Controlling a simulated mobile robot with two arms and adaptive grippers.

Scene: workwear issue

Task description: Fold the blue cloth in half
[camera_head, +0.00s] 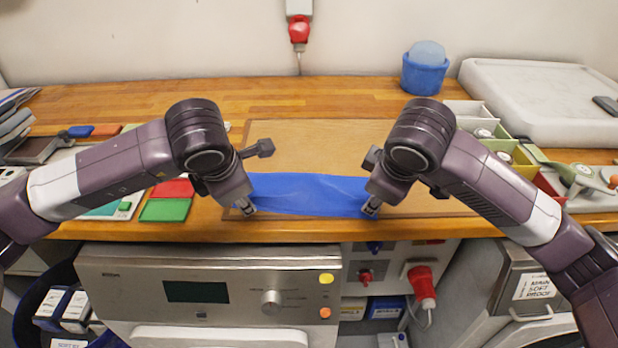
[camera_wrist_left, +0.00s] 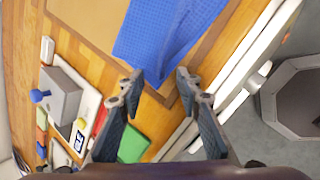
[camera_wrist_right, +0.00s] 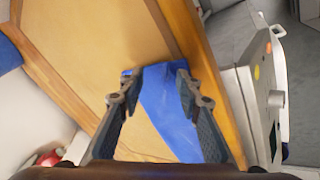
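The blue cloth (camera_head: 308,195) lies as a wide, shallow strip near the front edge of the brown board, with slanting creases on top. It also shows in the left wrist view (camera_wrist_left: 165,35) and the right wrist view (camera_wrist_right: 170,105). My left gripper (camera_head: 247,208) is at the cloth's left front corner; in its wrist view the fingers (camera_wrist_left: 160,80) are apart, with the cloth just ahead. My right gripper (camera_head: 371,208) is at the right front corner; its fingers (camera_wrist_right: 158,72) are apart, with cloth showing between them. Both grippers hide the cloth's ends in the head view.
The brown board (camera_head: 320,145) is bare behind the cloth. Red and green pieces (camera_head: 166,209) lie left of it. Open bins (camera_head: 505,150) and a green-handled tool (camera_head: 575,175) stand at the right. A blue tub (camera_head: 425,75) stands at the back. A machine (camera_head: 210,290) is below the front edge.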

